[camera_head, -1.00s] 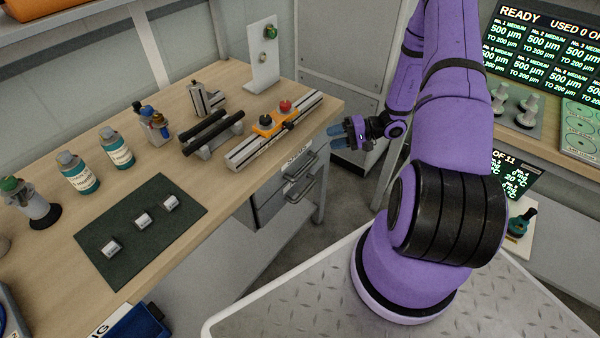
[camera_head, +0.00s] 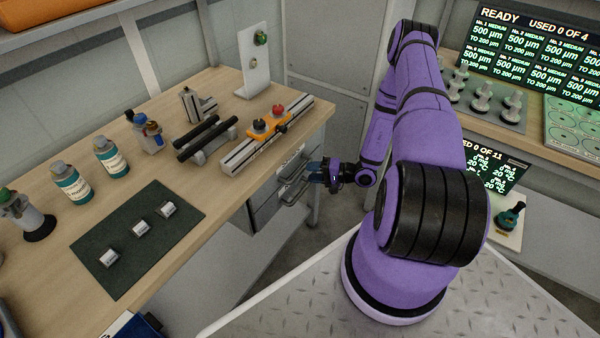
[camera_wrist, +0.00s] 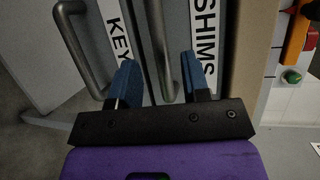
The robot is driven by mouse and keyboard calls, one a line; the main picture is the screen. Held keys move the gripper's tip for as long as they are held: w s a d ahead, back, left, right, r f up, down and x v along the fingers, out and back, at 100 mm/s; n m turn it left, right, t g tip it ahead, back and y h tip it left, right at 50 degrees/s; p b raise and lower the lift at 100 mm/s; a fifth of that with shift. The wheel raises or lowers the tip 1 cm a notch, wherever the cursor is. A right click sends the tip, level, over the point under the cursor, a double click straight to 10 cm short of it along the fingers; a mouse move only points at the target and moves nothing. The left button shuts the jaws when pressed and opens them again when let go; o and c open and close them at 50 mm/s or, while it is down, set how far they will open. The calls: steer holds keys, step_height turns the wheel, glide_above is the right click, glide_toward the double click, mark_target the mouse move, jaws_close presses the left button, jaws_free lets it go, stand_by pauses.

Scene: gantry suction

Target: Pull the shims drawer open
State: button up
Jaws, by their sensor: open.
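The shims drawer, marked by its SHIMS label (camera_wrist: 206,45), is the upper drawer under the bench and looks shut. Its grey bar handle (camera_wrist: 160,45) shows in the wrist view, with one end between my finger tips. My gripper (camera_wrist: 160,80) is open, its two blue fingers on either side of the handle's line; I cannot tell whether they touch it. In the head view my gripper (camera_head: 312,172) is at the drawer fronts, partly covering the handles.
The keys drawer, with its KEYS label (camera_wrist: 118,35) and bar handle (camera_wrist: 80,45), is just below the shims drawer. The wooden bench top (camera_head: 215,100) above holds a rail with orange carriage (camera_head: 268,127), bottles and a dark mat (camera_head: 105,265). Floor is free beside the drawers.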

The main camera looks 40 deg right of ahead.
mark_target(300, 170)
steer(key=shift+x, duration=2.45)
jaws_close()
